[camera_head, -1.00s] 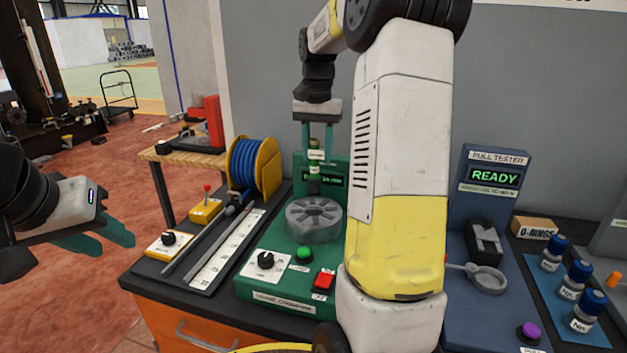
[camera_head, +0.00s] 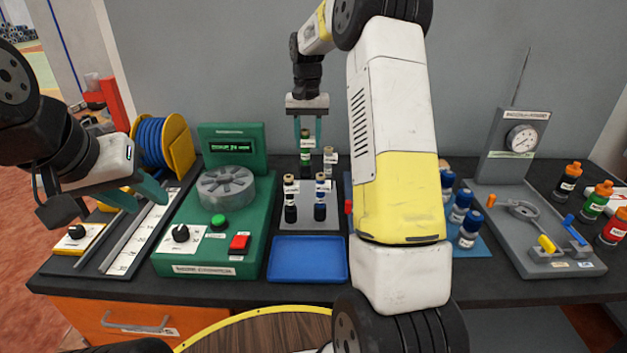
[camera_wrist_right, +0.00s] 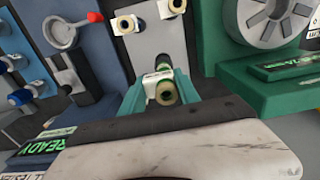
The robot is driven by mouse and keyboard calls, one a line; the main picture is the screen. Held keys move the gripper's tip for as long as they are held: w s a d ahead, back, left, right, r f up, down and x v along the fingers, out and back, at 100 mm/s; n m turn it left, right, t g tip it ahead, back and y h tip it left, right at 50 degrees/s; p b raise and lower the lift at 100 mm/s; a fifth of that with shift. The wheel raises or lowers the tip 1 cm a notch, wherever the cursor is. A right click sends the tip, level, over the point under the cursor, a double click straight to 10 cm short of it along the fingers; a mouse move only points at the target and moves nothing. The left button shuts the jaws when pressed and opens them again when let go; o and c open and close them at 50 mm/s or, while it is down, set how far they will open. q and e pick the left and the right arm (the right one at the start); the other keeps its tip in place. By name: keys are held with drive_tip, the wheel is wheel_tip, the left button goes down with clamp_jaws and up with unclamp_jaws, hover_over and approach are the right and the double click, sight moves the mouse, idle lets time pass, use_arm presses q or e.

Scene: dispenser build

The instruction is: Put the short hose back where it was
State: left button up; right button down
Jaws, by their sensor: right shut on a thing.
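My right gripper (camera_head: 306,122) points down and is shut on a short hose (camera_head: 306,146) with a green band and a white label. It holds the hose upright at the back left of the grey hose rack (camera_head: 309,222). In the right wrist view the held hose's open end (camera_wrist_right: 166,93) shows between the teal fingers. My left gripper (camera_head: 146,198) is open and empty, above the ruler.
The green crimping machine (camera_head: 262,225) stands left of the rack. A blue tray (camera_head: 308,262) lies empty in front of it. Blue-capped bottles (camera_head: 470,228) and a gauge stand (camera_head: 505,150) are to the right. My right arm hides part of the bench.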

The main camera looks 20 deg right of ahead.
sight(308, 163)
wheel_tip(308, 163, down, 9)
drive_tip(key=shift+r, duration=0.1)
idle(0.3)
drive_tip(key=c, duration=0.9)
unclamp_jaws()
drive_tip(key=shift+f, duration=0.2)
drive_tip(key=shift+r, duration=0.1)
